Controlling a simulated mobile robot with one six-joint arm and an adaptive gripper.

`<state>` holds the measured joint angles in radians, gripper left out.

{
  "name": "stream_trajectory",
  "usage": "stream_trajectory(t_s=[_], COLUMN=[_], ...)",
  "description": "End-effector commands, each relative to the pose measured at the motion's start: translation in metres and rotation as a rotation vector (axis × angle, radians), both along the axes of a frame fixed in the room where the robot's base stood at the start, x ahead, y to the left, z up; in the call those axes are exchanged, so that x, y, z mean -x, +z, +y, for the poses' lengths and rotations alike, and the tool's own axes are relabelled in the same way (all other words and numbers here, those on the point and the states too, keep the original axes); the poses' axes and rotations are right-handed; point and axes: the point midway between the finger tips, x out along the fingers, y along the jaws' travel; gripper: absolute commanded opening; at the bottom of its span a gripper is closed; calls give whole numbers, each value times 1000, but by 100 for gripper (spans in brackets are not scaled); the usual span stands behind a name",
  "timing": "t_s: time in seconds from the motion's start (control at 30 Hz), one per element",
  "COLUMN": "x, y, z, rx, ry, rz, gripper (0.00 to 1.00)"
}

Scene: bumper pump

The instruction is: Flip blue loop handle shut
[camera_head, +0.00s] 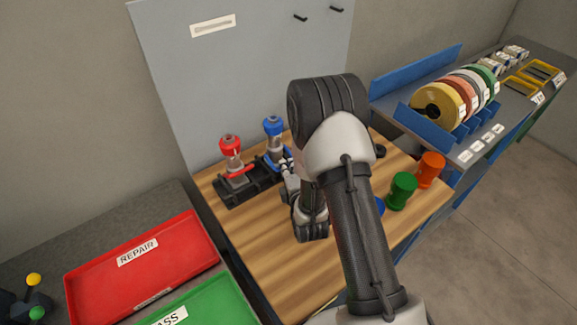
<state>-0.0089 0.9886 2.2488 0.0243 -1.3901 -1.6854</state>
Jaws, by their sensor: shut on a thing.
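The blue-topped pump (273,136) stands upright in a black base (236,196) on the wooden table. Its blue loop handle (271,163) shows low on the pump's front, partly hidden by my gripper. My gripper (284,164) reaches in from the right and is shut at the handle's right end. The fingertips are small here, and my arm covers much of the area to the right. A red-topped pump (231,150) with a red handle (239,171) stands left of the blue one in the same base.
A green cup (401,191) and an orange cup (429,169) stand right of my arm. A red REPAIR tray (150,262) and a green tray (205,305) lie at front left. A grey panel (250,65) rises behind. Bare wood (262,245) lies in front of the base.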

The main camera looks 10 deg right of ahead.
Motion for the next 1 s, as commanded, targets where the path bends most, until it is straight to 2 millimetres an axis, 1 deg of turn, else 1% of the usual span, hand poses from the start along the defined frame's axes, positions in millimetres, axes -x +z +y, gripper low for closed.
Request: stream_trajectory(t_s=[0.03, 0.3, 0.43, 0.7, 1.0], x=[-1, -1, -2, -3, -3], y=[10, 27, 32, 36, 35], z=[0, 0, 1, 1, 1], rx=[10, 82, 112, 153, 165], ry=[1, -1, 0, -1, 1], rz=[24, 196, 269, 369, 395], gripper=[0, 0, 0, 0, 0])
